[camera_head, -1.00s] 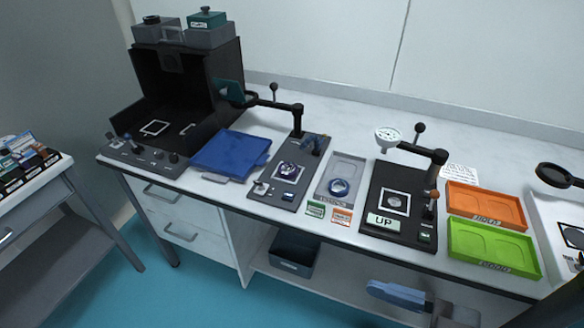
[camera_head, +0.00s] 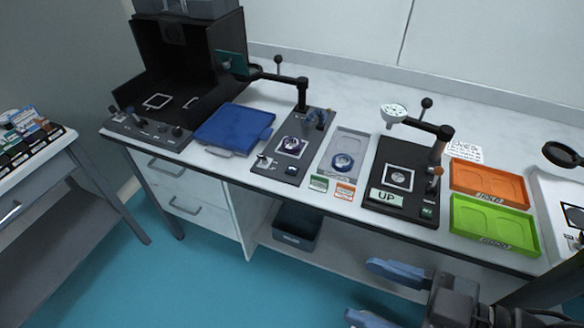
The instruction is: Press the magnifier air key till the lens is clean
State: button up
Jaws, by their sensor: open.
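A black round magnifier ring (camera_head: 563,155) on an arm shows at the right edge, cut off by the frame. A dark panel below it (camera_head: 573,217) is partly visible; I cannot make out an air key there. Whether any lens is clean is too small to tell. My gripper (camera_head: 359,291) is open and empty, low in front of the bench, well apart from all these things.
The black fixture marked UP (camera_head: 388,196) has a swing arm with a pale round head (camera_head: 393,114). Orange (camera_head: 490,181) and green (camera_head: 495,226) trays lie to its right. A blue tray (camera_head: 233,129) and black open box (camera_head: 180,60) stand left. Floor before the bench is clear.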

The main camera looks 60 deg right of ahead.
grip_shut()
dwell(0.4)
dwell(0.9)
